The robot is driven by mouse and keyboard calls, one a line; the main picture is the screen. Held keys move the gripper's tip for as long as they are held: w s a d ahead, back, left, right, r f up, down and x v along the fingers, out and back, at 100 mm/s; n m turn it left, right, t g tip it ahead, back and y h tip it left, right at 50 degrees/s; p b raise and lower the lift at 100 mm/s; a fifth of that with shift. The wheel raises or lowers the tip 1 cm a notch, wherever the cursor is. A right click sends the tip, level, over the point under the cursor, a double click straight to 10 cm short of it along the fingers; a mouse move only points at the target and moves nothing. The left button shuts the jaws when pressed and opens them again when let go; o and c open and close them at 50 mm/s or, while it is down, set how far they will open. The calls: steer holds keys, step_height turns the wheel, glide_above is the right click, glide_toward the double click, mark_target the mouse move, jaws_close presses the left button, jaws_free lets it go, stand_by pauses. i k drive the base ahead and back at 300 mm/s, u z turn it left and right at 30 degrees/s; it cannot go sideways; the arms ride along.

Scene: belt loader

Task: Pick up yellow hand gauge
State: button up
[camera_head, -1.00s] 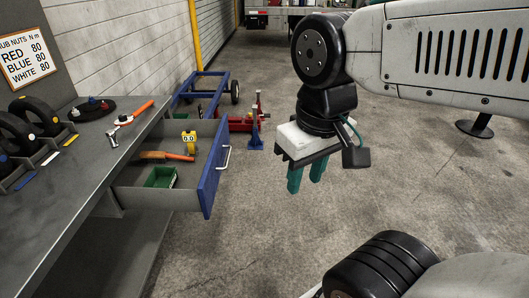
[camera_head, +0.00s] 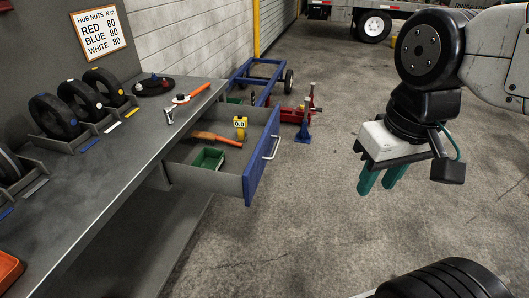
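The yellow hand gauge (camera_head: 240,122) stands in the open drawer (camera_head: 253,180), near its back right, with a small display on its face. A hammer-like tool with an orange handle (camera_head: 218,139) and a green box (camera_head: 208,159) are in the same drawer. My gripper (camera_head: 378,187) hangs in the air well to the right of the drawer. Its two teal fingers point down with a gap between them and nothing in it.
A grey workbench (camera_head: 110,185) runs along the left, holding wheels in racks (camera_head: 55,115) and an orange-handled wrench (camera_head: 192,95). A blue cart (camera_head: 255,75) and red jack (camera_head: 295,112) stand behind the drawer. The floor (camera_head: 310,200) between drawer and gripper is clear.

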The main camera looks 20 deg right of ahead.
mark_target(240, 124)
steer(key=z, duration=0.4)
steer(key=k, duration=0.45)
steer(key=z, duration=0.95)
steer(key=i, duration=1.5)
steer(key=u, duration=1.35)
steer(key=i, duration=0.85)
steer(key=u, duration=0.8)
